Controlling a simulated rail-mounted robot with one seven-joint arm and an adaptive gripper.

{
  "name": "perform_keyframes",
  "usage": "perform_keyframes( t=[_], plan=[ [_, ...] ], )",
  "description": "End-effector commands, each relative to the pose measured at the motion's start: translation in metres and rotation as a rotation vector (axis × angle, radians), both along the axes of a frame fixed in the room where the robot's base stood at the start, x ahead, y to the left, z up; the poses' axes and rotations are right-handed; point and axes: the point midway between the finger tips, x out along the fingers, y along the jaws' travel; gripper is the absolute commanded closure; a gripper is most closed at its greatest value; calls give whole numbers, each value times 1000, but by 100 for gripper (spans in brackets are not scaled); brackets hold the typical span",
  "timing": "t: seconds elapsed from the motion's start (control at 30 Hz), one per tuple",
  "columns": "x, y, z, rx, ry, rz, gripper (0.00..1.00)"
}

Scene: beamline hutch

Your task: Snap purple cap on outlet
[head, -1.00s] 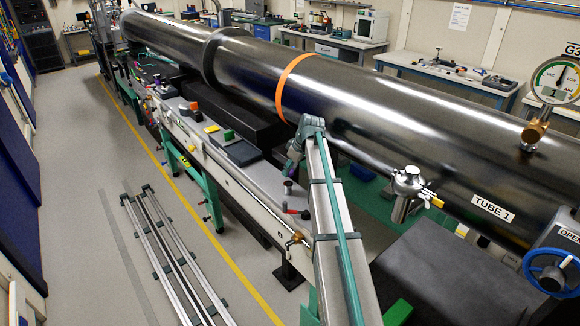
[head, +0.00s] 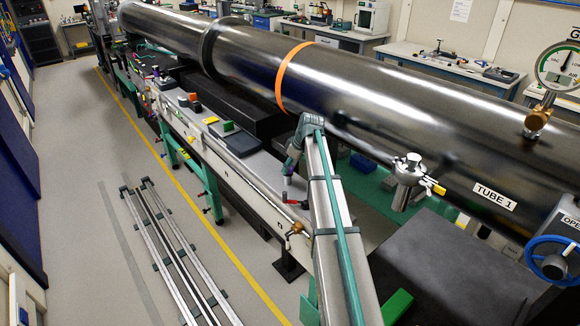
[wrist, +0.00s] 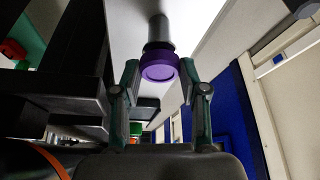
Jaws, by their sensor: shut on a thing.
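The purple cap (wrist: 160,68) sits between the two fingers of my gripper (wrist: 159,72) in the wrist view, and the gripper is shut on it. The grey cylindrical outlet (wrist: 158,31) stands directly beyond the cap, in line with it. The cap appears to meet the outlet's end, but I cannot tell whether it is seated. In the head view my gripper (head: 291,166) points down at the outlet (head: 287,192) on the bench top. The cap is tiny and partly hidden there.
A red-handled valve (head: 295,202) lies beside the outlet. A dark flat box (head: 241,143) and a green block (head: 228,126) are farther along the bench. The large steel tube (head: 400,105) runs behind my arm.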

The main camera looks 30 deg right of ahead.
Motion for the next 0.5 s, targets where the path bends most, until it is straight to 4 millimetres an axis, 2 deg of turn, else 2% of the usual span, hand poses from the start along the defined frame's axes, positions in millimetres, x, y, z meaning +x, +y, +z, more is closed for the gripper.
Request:
perform_keyframes(
  t=[0.5],
  plan=[
    [0,0,-6,0,0,0,71]
  ],
)
